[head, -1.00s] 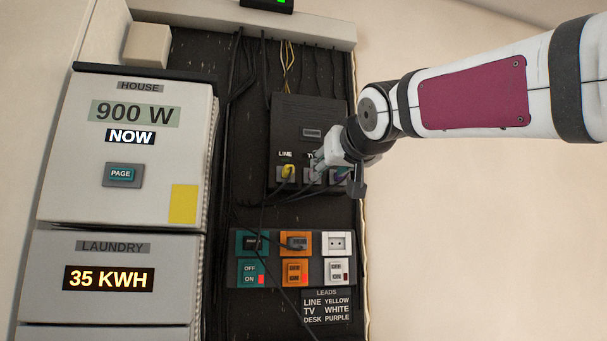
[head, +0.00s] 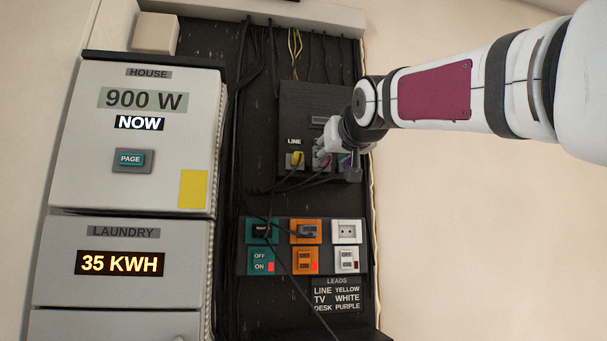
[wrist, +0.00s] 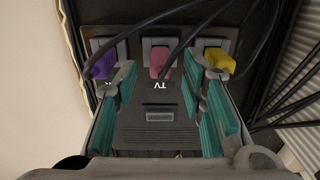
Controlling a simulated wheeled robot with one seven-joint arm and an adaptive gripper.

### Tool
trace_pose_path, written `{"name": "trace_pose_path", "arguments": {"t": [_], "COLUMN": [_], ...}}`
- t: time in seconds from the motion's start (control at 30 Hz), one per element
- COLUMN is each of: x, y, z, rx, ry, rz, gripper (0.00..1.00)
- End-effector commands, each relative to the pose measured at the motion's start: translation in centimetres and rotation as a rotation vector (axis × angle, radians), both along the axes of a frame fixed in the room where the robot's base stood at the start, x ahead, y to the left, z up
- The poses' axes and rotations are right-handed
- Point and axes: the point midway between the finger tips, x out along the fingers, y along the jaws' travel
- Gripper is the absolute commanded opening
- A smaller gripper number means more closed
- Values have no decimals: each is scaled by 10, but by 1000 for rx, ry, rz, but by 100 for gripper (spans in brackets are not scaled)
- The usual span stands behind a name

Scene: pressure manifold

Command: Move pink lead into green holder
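The pink lead's plug (wrist: 160,66) sits in the middle socket, labelled TV, in the wrist view. Its black cable bends away upward. My gripper (wrist: 164,77) is open, with one teal-padded finger on each side of the pink plug and gaps visible between plug and fingers. In the head view my gripper (head: 326,152) is at the dark socket box (head: 300,102) and hides most of the plug.
A purple plug (wrist: 104,63) and a yellow plug (wrist: 219,60) flank the pink one closely. Loose black cables hang around the sockets. An orange socket (head: 306,231) holds a plug; the white socket (head: 346,231) is empty. Grey meter cabinets (head: 140,180) stand at the left.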

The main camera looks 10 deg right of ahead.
Motion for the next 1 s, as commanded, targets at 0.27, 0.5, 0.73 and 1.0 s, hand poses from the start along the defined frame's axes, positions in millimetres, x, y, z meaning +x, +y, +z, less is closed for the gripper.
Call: {"name": "trace_pose_path", "arguments": {"t": [0.27, 0.5, 0.73, 1.0], "x": [32, 41, 41, 41], "y": [0, 0, 0, 0], "z": [-2, 0, 0, 0], "rx": [0, 0, 0, 0], "ry": [1, -1, 0, 0], "rz": [-3, 0, 0, 1], "gripper": [38, 38, 38, 38]}}
